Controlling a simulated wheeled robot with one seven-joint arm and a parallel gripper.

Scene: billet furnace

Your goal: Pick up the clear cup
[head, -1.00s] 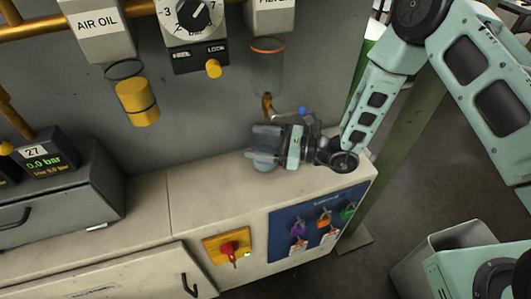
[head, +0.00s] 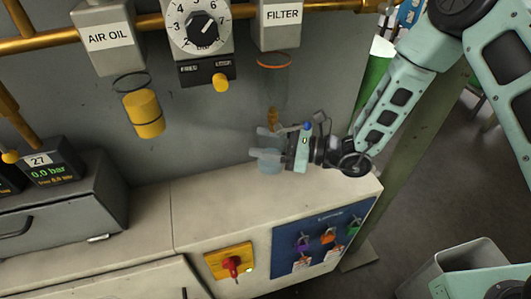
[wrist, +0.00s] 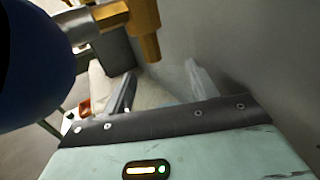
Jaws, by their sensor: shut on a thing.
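The clear cup (head: 267,167) is a see-through, bluish cup between the fingers of my gripper (head: 264,144), just above or at the cream ledge under the filter unit. Any gap beneath it is hard to judge. My gripper is shut on it and reaches in from the right. In the wrist view, both fingers (wrist: 160,92) show, with a pale, see-through shape (wrist: 152,97) between them that is hard to make out.
A brass drain fitting (head: 273,117) hangs close above my gripper and shows large in the wrist view (wrist: 146,30). A blue knob (wrist: 30,65) is very close to the wrist camera. The cream ledge (head: 215,200) is clear to the left.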

